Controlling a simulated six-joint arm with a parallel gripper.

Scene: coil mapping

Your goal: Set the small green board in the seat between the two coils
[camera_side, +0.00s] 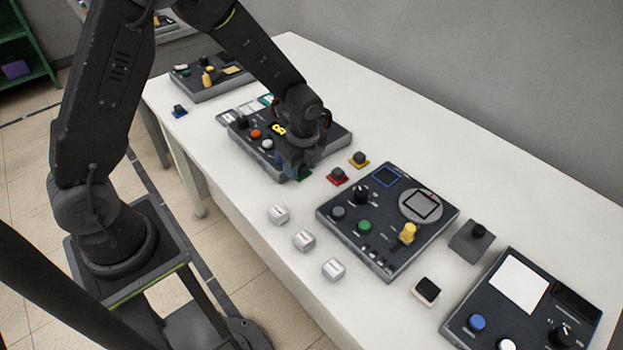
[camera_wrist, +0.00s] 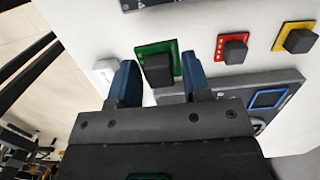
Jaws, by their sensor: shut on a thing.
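The small green board (camera_wrist: 143,49) carries a black block and sits between the blue fingers of my gripper (camera_wrist: 160,76) in the wrist view. My gripper is shut on it. In the side view my gripper (camera_side: 299,168) is low over the table, in front of a dark console, and only a sliver of the green board (camera_side: 305,176) shows beneath it. I cannot tell whether the board touches the table. A console (camera_side: 352,230) to the right has a round grey plate (camera_side: 408,204) with a dark square outline. I cannot clearly make out the two coils or the seat.
A red board (camera_side: 337,177) and a yellow board (camera_side: 359,160) lie right of my gripper. Several white blocks (camera_side: 303,240) stand near the table's front edge. A dark console (camera_side: 334,146) stands behind my gripper. A grey block with a black knob (camera_side: 472,240) is farther right.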

